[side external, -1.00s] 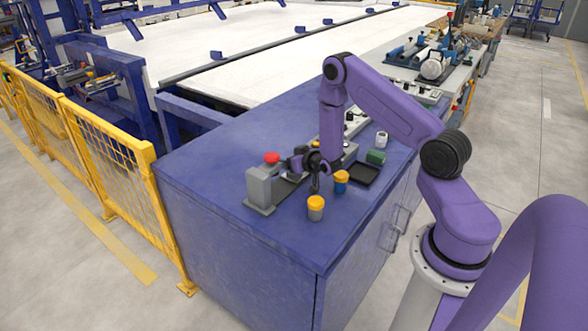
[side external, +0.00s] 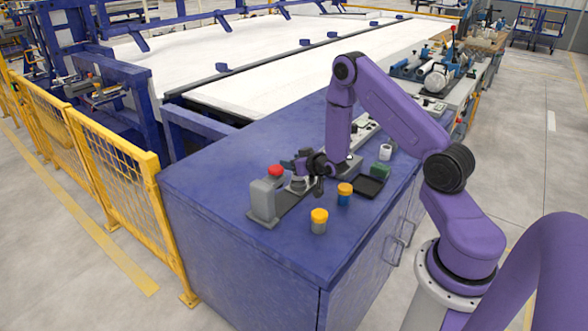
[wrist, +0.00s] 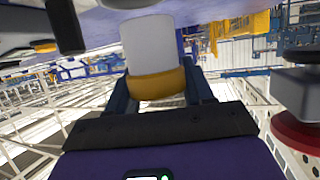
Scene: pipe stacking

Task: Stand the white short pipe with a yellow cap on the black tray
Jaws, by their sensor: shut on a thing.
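My gripper (side external: 300,165) points sideways above the blue bench top and is shut. In the wrist view, which is upside down, its dark fingers (wrist: 160,95) close around the yellow cap of the white short pipe (wrist: 150,45). The pipe is about upright, cap on top. In the side view a small pale part (side external: 298,184) below the fingers seems to be this pipe, mostly hidden. The black tray (side external: 370,187) lies flat to the right of my gripper, near the bench's right edge.
A grey pipe with yellow cap (side external: 319,222) and a blue one (side external: 344,195) stand in front of my gripper. A red button (side external: 276,170) and grey post (side external: 262,202) stand to its left.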

